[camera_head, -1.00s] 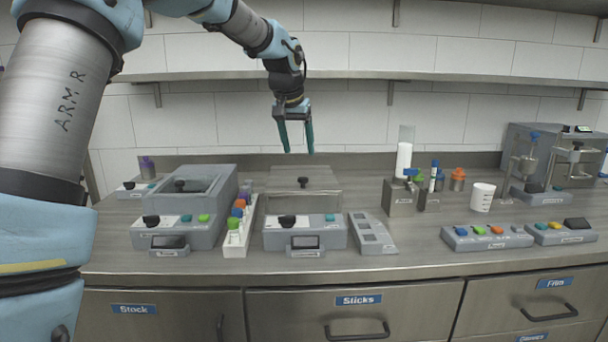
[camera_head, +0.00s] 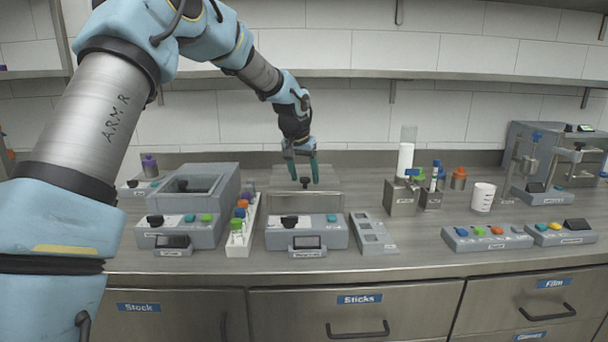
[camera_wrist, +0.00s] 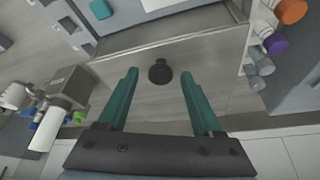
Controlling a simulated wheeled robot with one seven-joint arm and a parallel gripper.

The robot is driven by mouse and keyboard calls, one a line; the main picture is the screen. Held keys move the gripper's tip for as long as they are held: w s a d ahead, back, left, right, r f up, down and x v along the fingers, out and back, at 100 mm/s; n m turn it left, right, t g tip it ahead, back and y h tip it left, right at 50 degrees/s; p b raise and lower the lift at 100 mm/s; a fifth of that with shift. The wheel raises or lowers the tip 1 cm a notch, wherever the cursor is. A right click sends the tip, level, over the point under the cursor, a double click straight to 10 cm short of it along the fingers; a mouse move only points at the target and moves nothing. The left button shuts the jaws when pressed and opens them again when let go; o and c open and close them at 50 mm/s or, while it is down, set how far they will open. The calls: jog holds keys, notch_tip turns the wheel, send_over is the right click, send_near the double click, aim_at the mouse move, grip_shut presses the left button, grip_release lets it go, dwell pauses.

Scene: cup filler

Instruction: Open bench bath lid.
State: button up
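A bench bath with a flat steel lid (camera_head: 277,181) stands at the middle-left of the counter, with its grey control panel (camera_head: 306,232) in front. The lid looks closed. A black knob (camera_head: 305,182) stands up from the lid; in the wrist view the knob (camera_wrist: 160,72) shows against the bare steel. My gripper (camera_head: 303,177) is just above the lid, pointing down. Its two teal fingers are open, one on each side of the knob. In the wrist view a gap shows between the knob and each finger (camera_wrist: 158,84). Nothing is held.
Left of the bath are a white rack of coloured-cap tubes (camera_head: 240,235) and a grey box unit (camera_head: 226,190) with a knob. Right are a sloped grey block (camera_head: 372,234), steel holders (camera_head: 401,198), and a white cup (camera_head: 483,197). A wall shelf (camera_head: 350,74) runs above.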

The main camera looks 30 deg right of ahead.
grip_shut()
dwell(0.3)
dwell(0.9)
